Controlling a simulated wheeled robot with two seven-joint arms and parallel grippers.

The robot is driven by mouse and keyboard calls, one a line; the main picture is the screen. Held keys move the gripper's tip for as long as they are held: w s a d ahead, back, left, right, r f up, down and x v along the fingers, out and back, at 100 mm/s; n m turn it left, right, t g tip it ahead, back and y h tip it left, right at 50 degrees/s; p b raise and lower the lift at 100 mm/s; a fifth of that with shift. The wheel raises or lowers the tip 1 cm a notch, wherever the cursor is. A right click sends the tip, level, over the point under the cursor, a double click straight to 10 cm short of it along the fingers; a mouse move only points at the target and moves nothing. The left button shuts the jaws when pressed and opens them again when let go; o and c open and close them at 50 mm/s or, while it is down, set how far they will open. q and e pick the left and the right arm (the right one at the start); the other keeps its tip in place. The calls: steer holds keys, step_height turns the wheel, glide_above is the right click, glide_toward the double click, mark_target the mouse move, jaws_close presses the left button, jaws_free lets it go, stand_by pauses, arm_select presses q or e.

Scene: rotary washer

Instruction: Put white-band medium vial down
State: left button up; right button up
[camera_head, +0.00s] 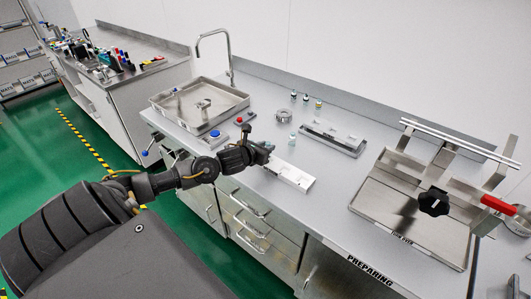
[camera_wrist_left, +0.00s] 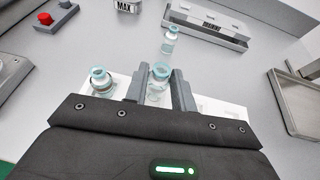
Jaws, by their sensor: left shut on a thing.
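A second teal-topped vial (camera_wrist_left: 102,84) is at the rack just left of the fingers. Another vial (camera_wrist_left: 170,40) stands beyond on the bench, also in the head view (camera_head: 292,138).
A metal tray-like fixture (camera_head: 334,138) lies behind the rack. Several small vials (camera_head: 305,98) stand farther back near a metal cylinder (camera_head: 283,116). A sink (camera_head: 199,103) and a blue-button box (camera_head: 215,136) are left. A large steel device (camera_head: 410,205) stands right.

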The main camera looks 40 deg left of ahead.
arm_select(q)
step_height(320, 180, down, 2)
steer(key=shift+f+p, duration=0.15)
steer(key=shift+p, duration=0.5)
steer(key=shift+c, duration=0.3)
steer(key=shift+s+f, duration=0.1)
steer(key=shift+f, duration=0.25)
jaws_close()
steer(key=shift+f, duration=0.1)
steer(key=o, duration=0.7)
jaws_free()
steer(key=shift+w, duration=0.2)
steer(key=o, duration=0.3)
steer(key=shift+s, duration=0.1)
steer(key=shift+b+v, duration=1.3)
steer(key=shift+v, duration=4.7)
